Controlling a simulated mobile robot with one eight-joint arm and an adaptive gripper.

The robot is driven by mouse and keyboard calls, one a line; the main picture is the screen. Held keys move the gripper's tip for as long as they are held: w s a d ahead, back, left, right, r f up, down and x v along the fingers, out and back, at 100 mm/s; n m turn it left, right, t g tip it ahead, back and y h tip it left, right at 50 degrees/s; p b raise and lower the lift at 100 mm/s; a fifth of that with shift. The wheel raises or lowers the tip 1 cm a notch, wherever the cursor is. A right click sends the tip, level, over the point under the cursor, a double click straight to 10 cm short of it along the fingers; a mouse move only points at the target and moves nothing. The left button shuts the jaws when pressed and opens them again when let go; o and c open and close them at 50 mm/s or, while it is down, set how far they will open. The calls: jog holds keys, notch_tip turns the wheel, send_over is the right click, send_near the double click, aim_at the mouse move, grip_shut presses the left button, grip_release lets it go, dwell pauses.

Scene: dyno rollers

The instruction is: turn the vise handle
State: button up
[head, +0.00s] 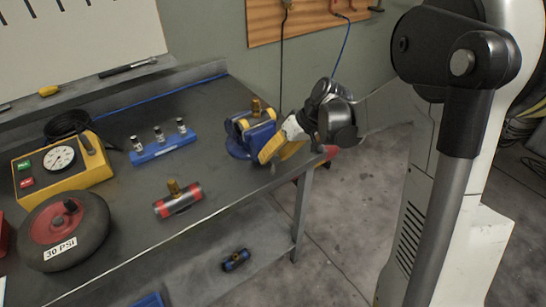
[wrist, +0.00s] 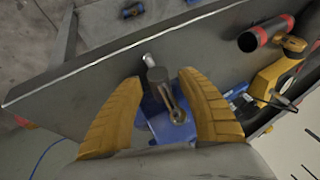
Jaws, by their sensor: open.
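In the wrist view my gripper (wrist: 158,77) is open, with one yellow finger on each side of a grey metal vise handle (wrist: 158,75). The blue vise body (wrist: 160,127) lies beyond the handle. I see gaps between the handle and both fingers; contact is not visible. The handle is not clear in the head view.
On the workbench (head: 118,215) stand a red-ended cylinder (head: 178,200), a blue holder (head: 160,150) with small fittings, a yellow gauge box (head: 62,165) and a black wheel (head: 63,232). A small blue cylinder (head: 236,260) lies below.

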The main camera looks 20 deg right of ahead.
jog(key=v, duration=1.1)
jog(key=shift+r, duration=0.25)
jog(key=s+a+m+t+h, duration=0.1)
jog(key=s+a+t+h, duration=0.1)
jog(key=s, duration=0.6)
jog(key=s+a+m+t+h, duration=0.1)
jog(key=s+a+t+h, duration=0.1)
jog(key=s, duration=0.7)
jog(key=shift+s+a+r+m+h, duration=0.3)
jog(key=shift+a+h, duration=0.35)
jog(key=shift+h, duration=0.15)
